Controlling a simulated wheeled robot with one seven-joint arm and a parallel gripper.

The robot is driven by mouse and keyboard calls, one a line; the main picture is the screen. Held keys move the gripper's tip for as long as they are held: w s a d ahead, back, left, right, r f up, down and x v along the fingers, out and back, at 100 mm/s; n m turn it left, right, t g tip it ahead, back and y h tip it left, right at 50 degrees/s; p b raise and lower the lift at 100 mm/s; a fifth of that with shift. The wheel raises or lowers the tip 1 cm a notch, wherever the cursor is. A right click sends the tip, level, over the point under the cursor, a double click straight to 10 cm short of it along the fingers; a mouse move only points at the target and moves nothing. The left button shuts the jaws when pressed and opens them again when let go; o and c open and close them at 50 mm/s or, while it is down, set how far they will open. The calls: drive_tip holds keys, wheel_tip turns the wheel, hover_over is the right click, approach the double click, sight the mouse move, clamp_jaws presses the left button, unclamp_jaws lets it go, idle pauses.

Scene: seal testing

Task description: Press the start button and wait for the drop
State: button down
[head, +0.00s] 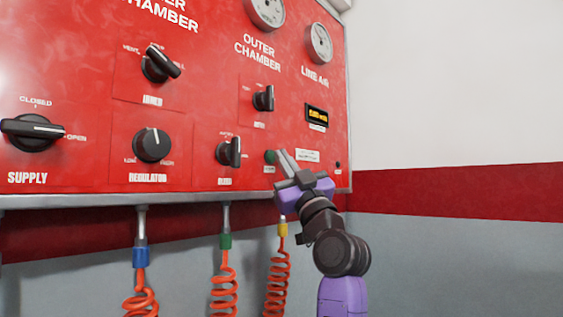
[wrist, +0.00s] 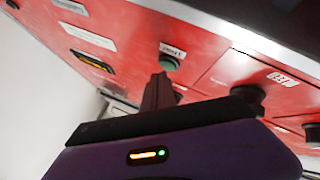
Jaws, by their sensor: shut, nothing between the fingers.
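The green start button (head: 270,157) sits low on the right part of the red panel, beside a white label. My gripper (head: 283,155) is shut and empty, with its fingertips just to the right of the button in the head view. In the wrist view the green button (wrist: 168,62) shows just beyond the tips of my closed fingers (wrist: 160,78). I cannot tell whether the tips touch it. A small display (head: 317,115) with yellow characters is above and right of the button; its text is too small to read.
Black knobs stick out nearby: one left of the button (head: 230,152), one above (head: 263,98) and the regulator (head: 152,145). Gauges (head: 319,43) are at the top right. Coiled orange hoses (head: 277,280) hang below the panel's metal lower edge (head: 180,200). The wall to the right is bare.

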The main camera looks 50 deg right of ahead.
drive_tip(key=s, duration=0.6)
idle(0.6)
drive_tip(key=shift+d, duration=0.1)
idle(0.7)
